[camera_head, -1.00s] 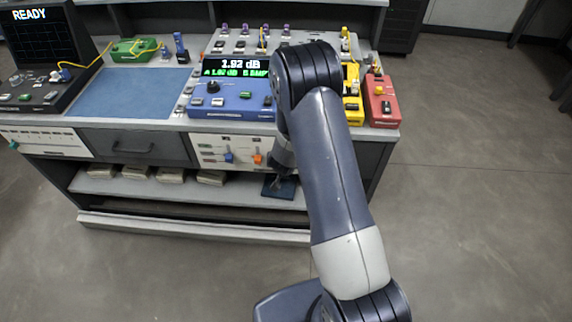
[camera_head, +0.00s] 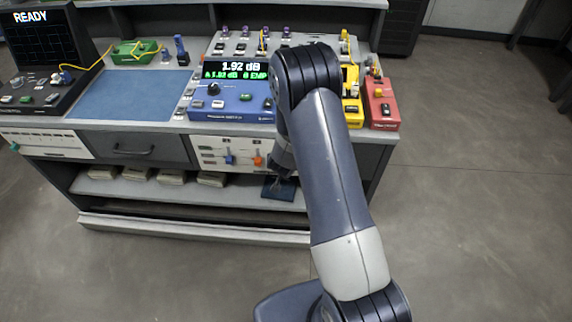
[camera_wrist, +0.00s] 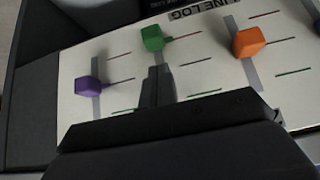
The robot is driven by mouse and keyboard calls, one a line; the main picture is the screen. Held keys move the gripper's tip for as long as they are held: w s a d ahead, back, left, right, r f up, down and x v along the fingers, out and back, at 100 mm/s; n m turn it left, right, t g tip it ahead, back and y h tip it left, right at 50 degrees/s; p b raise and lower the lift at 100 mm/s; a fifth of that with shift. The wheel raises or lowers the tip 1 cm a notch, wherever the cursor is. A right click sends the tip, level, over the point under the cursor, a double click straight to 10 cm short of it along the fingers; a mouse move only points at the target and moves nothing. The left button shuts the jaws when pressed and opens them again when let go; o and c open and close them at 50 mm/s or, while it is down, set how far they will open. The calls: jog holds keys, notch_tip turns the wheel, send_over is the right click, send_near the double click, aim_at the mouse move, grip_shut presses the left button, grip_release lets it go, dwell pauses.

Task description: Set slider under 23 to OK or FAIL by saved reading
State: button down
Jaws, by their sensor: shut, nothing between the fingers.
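The white slider panel (camera_head: 212,143) on the bench front shows a blue knob (camera_head: 229,158) and an orange knob (camera_head: 257,160); my arm hides its right part. In the wrist view the panel carries a purple knob (camera_wrist: 88,87), a green knob (camera_wrist: 152,38) and an orange knob (camera_wrist: 248,42), on slots with red and green marks. My gripper (camera_wrist: 157,84) is shut and empty, its tips just below the green knob; contact cannot be told. The number 23 is not readable. The blue meter (camera_head: 233,103) displays 1.92 dB, with A 1.92 dB and B EMP, cut off by my arm.
A drawer (camera_head: 135,150) is left of the panel, and another white panel (camera_head: 50,146) lies farther left. A lower shelf (camera_head: 130,188) holds several pale packs. A red box (camera_head: 381,105) stands right of my arm. The floor in front is clear.

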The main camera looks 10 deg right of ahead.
jog(key=s+a+b, duration=0.2)
jog(key=s, duration=0.4)
jog(key=shift+s+b, duration=0.25)
jog(key=shift+b, duration=0.1)
jog(key=w+d+p, duration=0.2)
jog(key=w, duration=0.4)
jog(key=shift+w+f, duration=0.15)
jog(key=shift+w, duration=0.2)
jog(key=shift+p, duration=0.35)
